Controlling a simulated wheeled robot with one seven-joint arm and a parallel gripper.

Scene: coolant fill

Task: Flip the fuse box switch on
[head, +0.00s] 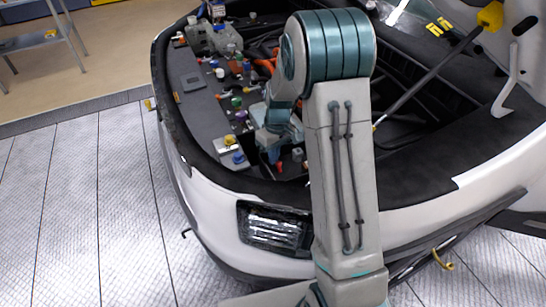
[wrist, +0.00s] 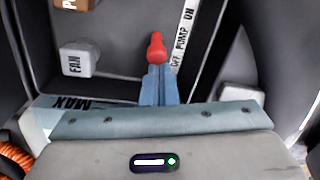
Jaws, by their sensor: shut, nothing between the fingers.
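In the wrist view, the fuse box (wrist: 115,50) is a dark recessed box with a white strip label (wrist: 184,38) reading OFF, PUMP and ON, with ON at the top. A red switch knob (wrist: 156,45) stands left of the label, near its OFF and PUMP words. My gripper (wrist: 158,72) is shut, and its blue fingertips are right below the red knob in the picture. They hold nothing; I cannot tell whether they touch the knob. The base of the switch is hidden. In the head view, my gripper (head: 274,155) is low inside the engine bay, partly hidden by my arm.
A white block marked FAN (wrist: 76,60) and a brown block (wrist: 75,5) sit left of the switch. In the head view, the open engine bay has crowded caps and parts at left, and a prop rod (head: 430,75) crosses its right side.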

